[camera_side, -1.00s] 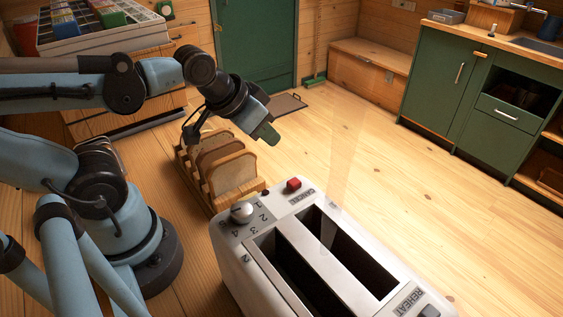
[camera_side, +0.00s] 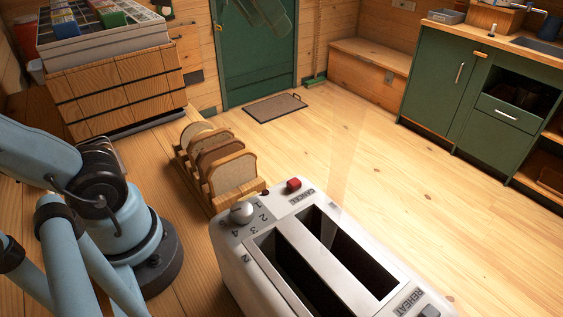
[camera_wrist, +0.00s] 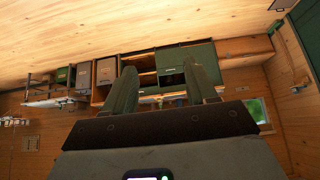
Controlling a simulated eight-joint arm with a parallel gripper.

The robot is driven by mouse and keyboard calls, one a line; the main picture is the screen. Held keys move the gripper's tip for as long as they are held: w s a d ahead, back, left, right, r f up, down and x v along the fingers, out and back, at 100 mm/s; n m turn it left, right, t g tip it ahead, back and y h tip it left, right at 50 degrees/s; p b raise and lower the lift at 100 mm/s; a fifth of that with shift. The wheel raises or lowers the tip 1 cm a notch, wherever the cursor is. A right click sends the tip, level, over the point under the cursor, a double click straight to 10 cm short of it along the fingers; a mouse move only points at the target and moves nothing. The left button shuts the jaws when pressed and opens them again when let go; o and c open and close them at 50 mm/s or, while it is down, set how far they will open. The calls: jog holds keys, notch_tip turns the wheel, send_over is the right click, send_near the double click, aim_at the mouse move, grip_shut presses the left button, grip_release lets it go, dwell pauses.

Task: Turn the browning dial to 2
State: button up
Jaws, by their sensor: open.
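The white toaster (camera_side: 232,262) stands at the bottom middle of the side view. Its round browning dial (camera_side: 241,212) is a silver knob at the toaster's near-left end, with numbers printed around its right and lower side. I cannot tell which number the knob points to. My gripper (camera_wrist: 163,68) shows in the wrist view with its two green fingers apart and nothing between them. In the side view, green finger-like shapes show at the top edge before the door, well above and away from the dial. The wrist view does not show the toaster.
A wooden rack holds bread slices (camera_side: 235,174) just behind the dial end. A red cancel button (camera_side: 293,184) sits near the dial, and two open slots (camera_side: 348,252) run along the top. A wooden crate (camera_side: 120,92) stands at the back left. Green cabinets (camera_side: 435,80) are far right.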

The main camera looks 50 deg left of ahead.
jog(key=s+d+m+g+h, duration=0.1)
jog(key=s+d+m+g, duration=0.15)
jog(key=d+m, duration=0.45)
jog(key=m+g+y, duration=0.1)
jog(key=m+g, duration=0.4)
jog(key=m, duration=1.2)
send_over(241, 208)
notch_tip(241, 208, down, 4)
notch_tip(241, 208, down, 12)
jog(key=shift+f, duration=0.25)
jog(key=shift+c, duration=0.5)
jog(key=c, duration=1)
